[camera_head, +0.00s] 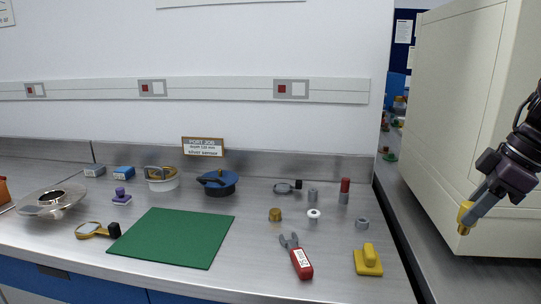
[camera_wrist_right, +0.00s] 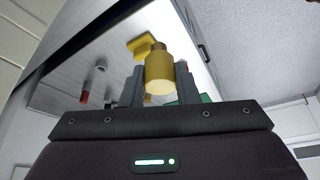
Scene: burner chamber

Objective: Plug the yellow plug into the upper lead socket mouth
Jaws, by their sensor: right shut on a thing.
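My right gripper (camera_head: 473,208) comes in from the right edge of the head view, in front of the large cream cabinet. It is shut on the yellow plug (camera_head: 465,215), which shows at the fingertips. In the right wrist view the yellow plug (camera_wrist_right: 159,74) is a short cylinder with a narrower end, between the two grey fingers. The plug is in the air, apart from the bench. I cannot make out the upper lead socket mouth in either view. My left gripper is not in view.
The cream cabinet (camera_head: 460,110) stands close behind the right gripper. The steel bench (camera_head: 200,280) holds a green mat (camera_head: 175,237), red-handled pliers (camera_head: 300,262), a yellow block with a knob (camera_head: 368,262), a blue cap (camera_head: 218,183) and several small parts. A gap separates the bench and cabinet.

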